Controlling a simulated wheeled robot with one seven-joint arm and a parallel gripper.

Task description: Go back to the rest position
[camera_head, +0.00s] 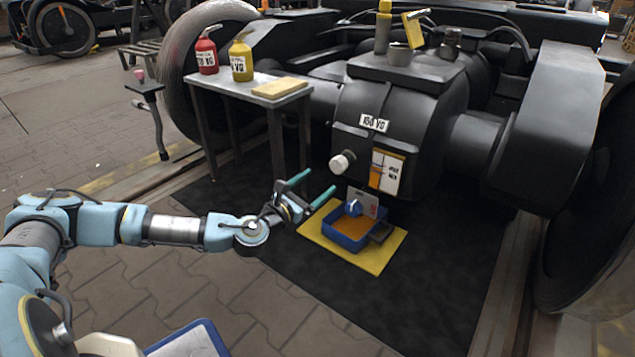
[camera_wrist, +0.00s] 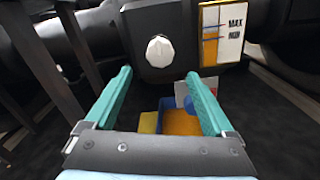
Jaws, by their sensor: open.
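My gripper (camera_head: 311,191) is open, its two green fingers spread apart with nothing between them. It is in front of the dark gearbox housing (camera_head: 385,105), left of and above the blue tray on the floor. In the wrist view my gripper (camera_wrist: 158,100) points toward the housing. A white knob (camera_wrist: 160,51) on the housing shows ahead, above the space between the fingers; it also shows in the head view (camera_head: 342,162). My arm reaches in from the left of the head view.
A blue tray (camera_head: 347,243) with orange contents stands on a yellow mat (camera_head: 378,265). A small table (camera_head: 276,104) at the left holds a red bottle (camera_head: 206,53), a yellow bottle (camera_head: 241,60) and a tan block (camera_head: 279,88). Large wheels flank the housing.

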